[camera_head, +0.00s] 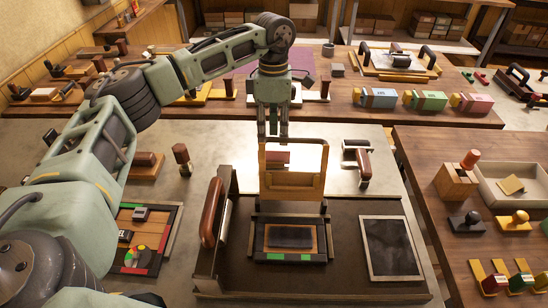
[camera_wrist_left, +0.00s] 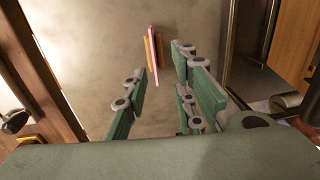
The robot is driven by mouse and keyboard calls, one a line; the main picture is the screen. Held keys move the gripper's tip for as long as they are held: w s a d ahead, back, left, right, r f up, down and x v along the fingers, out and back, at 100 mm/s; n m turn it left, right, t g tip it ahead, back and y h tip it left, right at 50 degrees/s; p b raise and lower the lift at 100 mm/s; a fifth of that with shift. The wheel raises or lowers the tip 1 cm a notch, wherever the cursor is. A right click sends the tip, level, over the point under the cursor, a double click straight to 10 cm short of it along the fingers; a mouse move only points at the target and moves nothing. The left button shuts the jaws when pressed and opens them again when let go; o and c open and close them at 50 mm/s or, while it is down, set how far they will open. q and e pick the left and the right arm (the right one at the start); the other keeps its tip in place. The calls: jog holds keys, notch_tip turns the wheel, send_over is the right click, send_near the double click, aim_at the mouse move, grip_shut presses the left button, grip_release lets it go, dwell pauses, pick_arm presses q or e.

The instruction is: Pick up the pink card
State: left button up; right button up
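The pink card shows as a thin pink strip (camera_wrist_left: 153,56), nearly edge-on beside orange-brown material, in the left wrist view. In the head view a small pinkish-red piece (camera_head: 277,157) shows through the upright wooden frame of the press; it may be the same card. My left gripper (camera_head: 273,128) points down just above and behind that frame. In the left wrist view its fingers (camera_wrist_left: 162,72) are apart and empty, with the card beyond the fingertips and between their lines. My right gripper is not in view.
The press base (camera_head: 340,225) with a dark pad (camera_head: 290,237) and a grey plate (camera_head: 391,247) stands in front. A brown-handled roller (camera_head: 212,212) is at its left. A tray (camera_head: 515,185) is at right.

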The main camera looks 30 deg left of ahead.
aim_at(272, 156)
pick_arm(q)
notch_tip(272, 156, down, 2)
jog(key=shift+a+p, duration=0.1)
jog(key=shift+p, duration=0.35)
notch_tip(272, 156, down, 4)
jog(key=shift+w+a+r+p, duration=0.1)
jog(key=shift+r+p, duration=0.1)
jog(key=shift+p, duration=0.35)
jog(key=shift+f, duration=0.2)
jog(key=c, duration=0.5)
grip_shut()
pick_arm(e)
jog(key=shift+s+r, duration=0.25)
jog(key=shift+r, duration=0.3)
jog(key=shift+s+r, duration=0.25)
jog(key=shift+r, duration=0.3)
